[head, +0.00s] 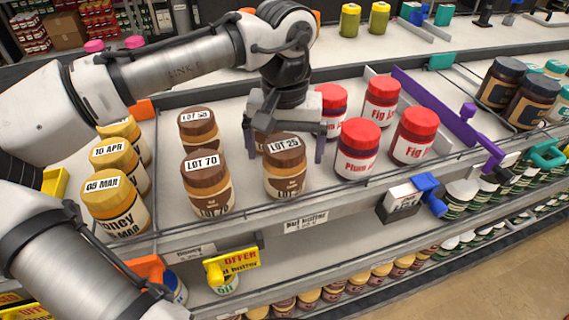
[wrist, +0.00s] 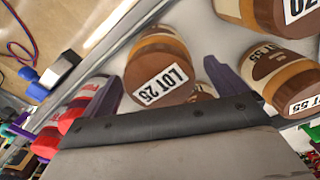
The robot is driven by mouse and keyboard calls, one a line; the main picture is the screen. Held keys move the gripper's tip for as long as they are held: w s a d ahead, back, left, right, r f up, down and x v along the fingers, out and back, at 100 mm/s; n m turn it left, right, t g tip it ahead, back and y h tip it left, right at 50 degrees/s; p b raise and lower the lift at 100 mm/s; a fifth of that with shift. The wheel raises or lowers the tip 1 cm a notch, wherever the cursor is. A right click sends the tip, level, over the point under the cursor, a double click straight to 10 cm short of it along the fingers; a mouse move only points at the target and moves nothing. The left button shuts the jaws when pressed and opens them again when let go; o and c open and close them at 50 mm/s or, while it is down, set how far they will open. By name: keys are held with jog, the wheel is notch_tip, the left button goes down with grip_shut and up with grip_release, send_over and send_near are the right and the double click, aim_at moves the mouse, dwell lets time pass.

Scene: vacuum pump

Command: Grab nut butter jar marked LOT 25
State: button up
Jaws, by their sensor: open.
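The nut butter jar marked LOT 25 (head: 284,184) stands upright at the front of the shelf, with a brown lid and a white label on top. In the wrist view the LOT 25 jar (wrist: 160,50) shows between the fingers, toward their tips. My gripper (head: 284,148) is open above and just behind this jar, with one purple finger to each side. In the wrist view my gripper (wrist: 165,80) holds nothing. Another brown-lidded jar (wrist: 204,91) stands behind the LOT 25 jar and is mostly hidden.
The LOT 70 jar (head: 207,187) stands left of the LOT 25 jar, with another nut butter jar (head: 198,128) behind it. Yellow honey jars (head: 113,207) are farther left. Red-lidded jam jars (head: 356,150) stand close on the right. A purple divider (head: 435,110) lies beyond them.

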jog(key=shift+f, duration=0.9)
jog(key=shift+c, duration=0.3)
jog(key=c, duration=1.3)
jog(key=shift+r, duration=0.1)
jog(key=shift+c, duration=0.2)
